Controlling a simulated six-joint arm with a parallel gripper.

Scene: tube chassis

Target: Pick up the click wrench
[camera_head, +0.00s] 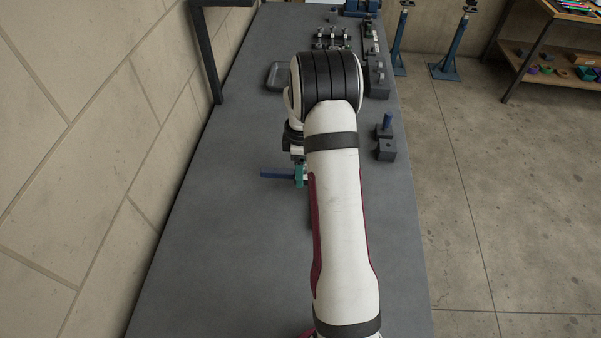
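My gripper (299,174) points down over the middle of the bench, mostly hidden behind my own white arm. A blue bar (276,174) sticks out to the left from the teal part at my gripper's end. It may be a handle of the click wrench, but I cannot tell for sure. Whether the fingers are closed on the bar or only beside it is hidden. A second blue handle (387,121) stands upright in a dark block to the right of my arm.
The long grey bench (225,235) has free room at front left. A wall runs along its left side. A grey tray (278,77), a rack of small parts (332,38) and dark blocks (376,75) stand toward the back. A dark post (208,55) rises at the left edge.

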